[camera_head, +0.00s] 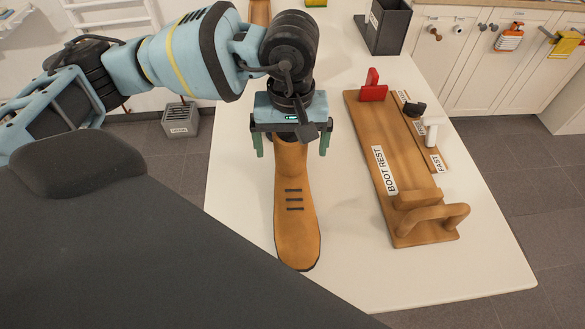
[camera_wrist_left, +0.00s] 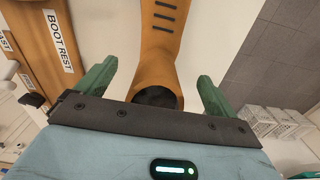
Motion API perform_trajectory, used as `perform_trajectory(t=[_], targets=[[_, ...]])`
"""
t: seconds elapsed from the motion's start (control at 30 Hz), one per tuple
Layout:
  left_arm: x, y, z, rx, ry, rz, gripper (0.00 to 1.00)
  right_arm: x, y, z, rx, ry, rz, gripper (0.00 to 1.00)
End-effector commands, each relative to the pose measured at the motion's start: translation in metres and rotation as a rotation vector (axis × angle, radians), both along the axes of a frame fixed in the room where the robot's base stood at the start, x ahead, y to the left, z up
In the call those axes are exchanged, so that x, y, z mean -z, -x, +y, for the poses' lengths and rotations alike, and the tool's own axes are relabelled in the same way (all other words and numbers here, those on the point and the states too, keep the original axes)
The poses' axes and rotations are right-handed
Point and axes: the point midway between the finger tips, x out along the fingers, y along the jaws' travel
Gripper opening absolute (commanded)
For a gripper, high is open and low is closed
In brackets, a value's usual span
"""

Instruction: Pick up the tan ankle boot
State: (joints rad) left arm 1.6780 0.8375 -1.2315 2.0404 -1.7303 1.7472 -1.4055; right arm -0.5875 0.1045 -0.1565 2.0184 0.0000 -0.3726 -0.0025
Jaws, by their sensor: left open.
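The tan ankle boot (camera_head: 297,215) lies on the white table with its toe toward the front edge and dark bars across its top. My left gripper (camera_head: 291,148) is open over the boot's shaft end, one green finger on each side. In the left wrist view the boot (camera_wrist_left: 160,60) shows between the open fingers (camera_wrist_left: 158,88), with its dark opening close to the gripper's base. Clear gaps show between the boot and both fingers. Whether the fingers are level with the shaft is hard to tell. My right gripper is out of view.
A wooden board labelled BOOT REST (camera_head: 400,165) lies right of the boot, with a red piece (camera_head: 373,88) and a wooden handle (camera_head: 440,218). A dark grey box (camera_head: 388,27) stands at the back. Bare table (camera_head: 365,260) lies between boot and board.

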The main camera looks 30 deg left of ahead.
Motion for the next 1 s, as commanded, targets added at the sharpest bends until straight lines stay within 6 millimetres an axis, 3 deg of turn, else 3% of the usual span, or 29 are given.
perform_trajectory(t=[0.3,0.6,1.0], targets=[[0.041,0.002,-0.002,-0.001,-0.001,0.003,0.94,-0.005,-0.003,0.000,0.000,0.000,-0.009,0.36],[0.046,0.002,-0.002,-0.001,0.000,0.001,0.94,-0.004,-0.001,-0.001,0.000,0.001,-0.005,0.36],[0.045,0.002,-0.002,-0.001,0.000,0.001,0.43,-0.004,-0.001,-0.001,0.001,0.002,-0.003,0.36]])
